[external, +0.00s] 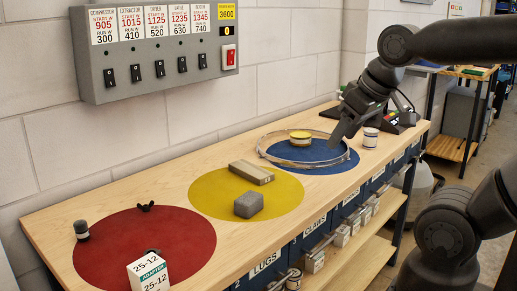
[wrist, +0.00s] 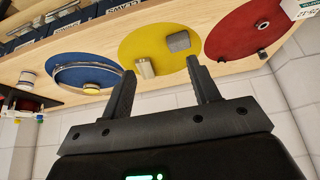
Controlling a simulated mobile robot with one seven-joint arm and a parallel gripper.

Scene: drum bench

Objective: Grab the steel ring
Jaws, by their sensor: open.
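The steel ring (external: 290,164) is a wide, thin, shiny hoop lying on the blue disc (external: 318,149) at the far end of the bench. It surrounds a yellow-topped tin (external: 300,138). In the external view my gripper (external: 337,140) points down and appears near the ring's right side; its exact height is hard to tell. In the wrist view my gripper (wrist: 160,67) is open with nothing between its fingers. The ring (wrist: 88,66) lies left of the left finger there, apart from both fingers.
A yellow disc (external: 222,200) holds a beige block (external: 251,172) and a grey block (external: 249,204). A red disc (external: 115,240) carries small dark parts and a white adapter box (external: 149,273). A white tin (external: 370,138) stands right of the ring. A switch panel (external: 160,45) hangs on the wall.

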